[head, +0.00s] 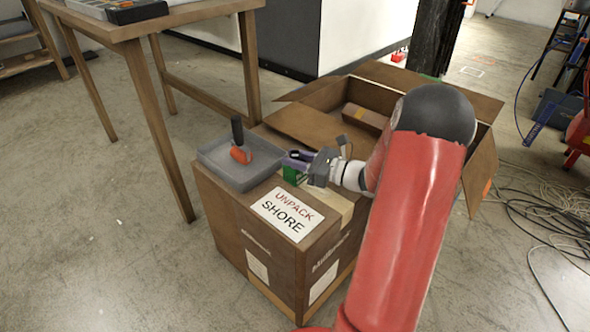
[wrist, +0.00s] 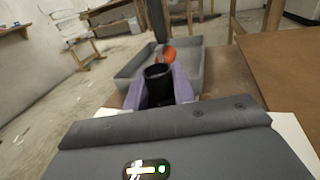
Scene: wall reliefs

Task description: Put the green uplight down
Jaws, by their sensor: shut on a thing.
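My gripper (head: 297,160) is shut on the green uplight, just above or at the top of the closed cardboard box (head: 262,225) labelled "UNPACK SHORE". A green part of the uplight (head: 290,176) shows below the purple fingers in the head view. In the wrist view the uplight's dark round top (wrist: 158,79) stands roughly upright between the fingers. The fingers hide much of its body. I cannot tell whether its base touches the box.
A grey tray (head: 214,161) on the box, just left of my gripper, holds an orange thing (head: 240,154) with a black handle. An open carton (head: 316,124) stands behind. A wooden table (head: 160,20) is at upper left. Cables (head: 545,215) lie on the floor at right.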

